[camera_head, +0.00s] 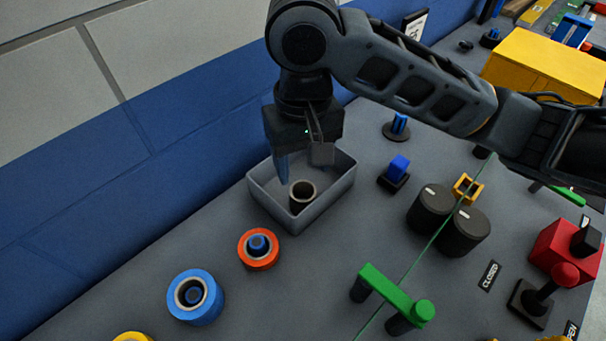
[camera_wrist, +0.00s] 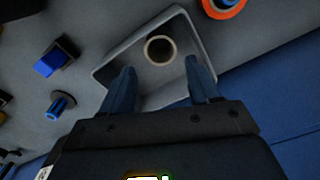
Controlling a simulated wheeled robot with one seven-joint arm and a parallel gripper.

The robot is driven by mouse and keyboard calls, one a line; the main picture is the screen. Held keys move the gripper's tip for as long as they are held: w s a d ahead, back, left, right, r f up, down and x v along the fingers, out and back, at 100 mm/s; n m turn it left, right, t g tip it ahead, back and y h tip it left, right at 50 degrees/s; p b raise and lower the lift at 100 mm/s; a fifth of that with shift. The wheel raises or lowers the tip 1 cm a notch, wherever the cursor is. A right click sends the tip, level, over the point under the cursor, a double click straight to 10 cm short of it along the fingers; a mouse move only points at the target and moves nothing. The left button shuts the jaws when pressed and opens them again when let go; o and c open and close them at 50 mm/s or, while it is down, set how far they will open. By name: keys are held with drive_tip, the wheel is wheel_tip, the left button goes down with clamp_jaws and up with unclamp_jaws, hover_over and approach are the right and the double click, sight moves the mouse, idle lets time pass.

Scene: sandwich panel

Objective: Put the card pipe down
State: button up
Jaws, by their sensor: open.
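The card pipe (camera_head: 302,193) is a short brown tube with an open top. It stands upright inside a grey open bin (camera_head: 338,186), near the front of it. In the wrist view the card pipe (camera_wrist: 159,50) shows as a ring from above, inside the bin (camera_wrist: 118,64). My gripper (camera_head: 297,165) is above the back part of the bin, pointing down. In the wrist view my gripper (camera_wrist: 160,78) has its two blue fingers spread apart with nothing between them. The pipe is beyond the fingertips and apart from them.
An orange ring (camera_head: 258,249) and a blue ring (camera_head: 195,296) sit on posts in front of the bin. To the right are a blue block (camera_head: 398,168) on a black base, black round knobs (camera_head: 431,207) and a green handle (camera_head: 392,292). A blue wall band (camera_head: 150,150) runs behind.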

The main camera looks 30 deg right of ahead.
drive_tip(key=shift+r, duration=1.2)
